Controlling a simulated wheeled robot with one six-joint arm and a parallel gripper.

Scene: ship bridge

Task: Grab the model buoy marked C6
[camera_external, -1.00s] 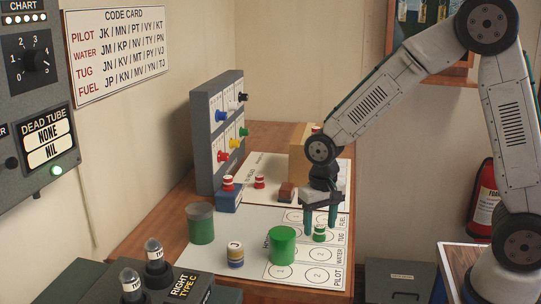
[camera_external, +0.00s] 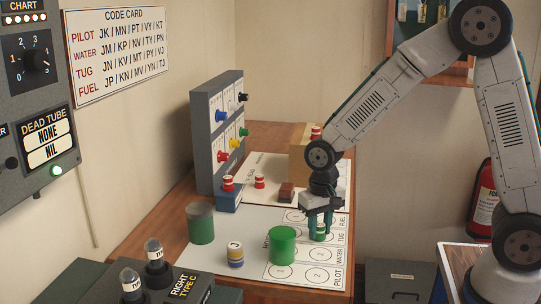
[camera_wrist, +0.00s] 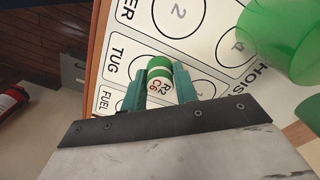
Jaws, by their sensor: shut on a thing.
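The model buoy marked C6 (camera_wrist: 159,80) is a small green and white cylinder with "R2 C6" on its label. In the external view the buoy (camera_external: 320,233) stands on the chart sheet, in the TUG row of circles. My gripper (camera_external: 317,231) points down over it. In the wrist view my gripper (camera_wrist: 159,88) has its green fingers on either side of the buoy, shut on it. The fingers hide parts of its sides. I cannot tell whether its base touches the sheet.
A large green cylinder (camera_external: 282,246) stands close to the left of my gripper.

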